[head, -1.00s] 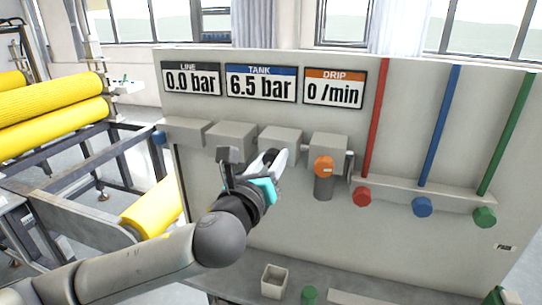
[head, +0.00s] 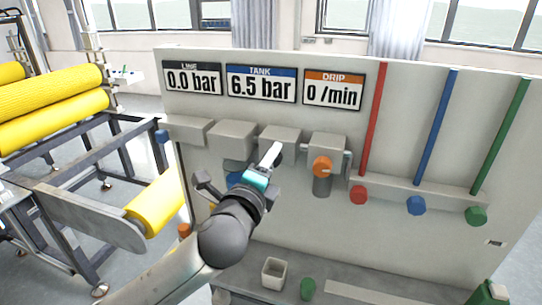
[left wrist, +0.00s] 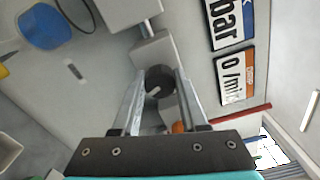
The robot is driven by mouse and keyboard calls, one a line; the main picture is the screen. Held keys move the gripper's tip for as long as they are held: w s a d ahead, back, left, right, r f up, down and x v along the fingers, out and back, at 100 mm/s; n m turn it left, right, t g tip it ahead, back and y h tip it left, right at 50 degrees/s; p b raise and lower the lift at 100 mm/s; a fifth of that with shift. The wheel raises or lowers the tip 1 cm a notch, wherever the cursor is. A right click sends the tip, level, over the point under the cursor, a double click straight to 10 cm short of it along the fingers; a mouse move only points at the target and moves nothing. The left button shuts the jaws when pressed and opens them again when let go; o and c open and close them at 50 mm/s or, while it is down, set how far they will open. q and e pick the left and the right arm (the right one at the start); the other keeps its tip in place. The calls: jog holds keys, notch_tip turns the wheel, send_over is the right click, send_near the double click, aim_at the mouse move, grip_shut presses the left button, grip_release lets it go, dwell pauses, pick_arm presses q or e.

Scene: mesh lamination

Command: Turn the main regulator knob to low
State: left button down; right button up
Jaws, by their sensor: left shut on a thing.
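My left gripper (head: 272,162) is at the panel, just below the third grey box (head: 281,138) from the left. In the left wrist view its two fingers (left wrist: 158,88) stand either side of a round dark knob (left wrist: 159,79) with a pale mark, and are shut on it. The gripper hides this knob in the head view. I cannot read a label on the knob or its setting. The LINE display (head: 191,78) reads 0.0 bar, the TANK display (head: 261,84) 6.5 bar, the DRIP display (head: 333,91) 0 /min. My right gripper is not in view.
A blue knob (head: 234,179) is close left of the gripper, and an orange knob (head: 322,166) is to its right. Red (head: 359,195), blue (head: 416,206) and green (head: 476,216) valves sit further right. A small open box (head: 273,273) stands below.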

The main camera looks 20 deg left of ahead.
pick_arm(q)
jog(key=n+p, duration=0.1)
jog(key=n, duration=0.3)
jog(key=shift+n, duration=0.3)
jog(key=n+p, duration=0.1)
jog(key=n, duration=0.2)
jog(key=shift+n+p, duration=0.3)
jog(key=shift+n, duration=0.1)
jog(key=n+p, duration=0.2)
jog(key=n, duration=0.2)
jog(key=n+p, duration=0.2)
jog(key=n, duration=0.2)
jog(key=n+p, duration=0.2)
jog(key=n, duration=0.2)
jog(key=shift+n+p, duration=0.3)
jog(key=n+p, duration=0.2)
jog(key=n, duration=0.2)
jog(key=shift+n+p, duration=0.3)
jog(key=n+p, duration=0.1)
jog(key=n, duration=0.1)
jog(key=shift+n, duration=2.1)
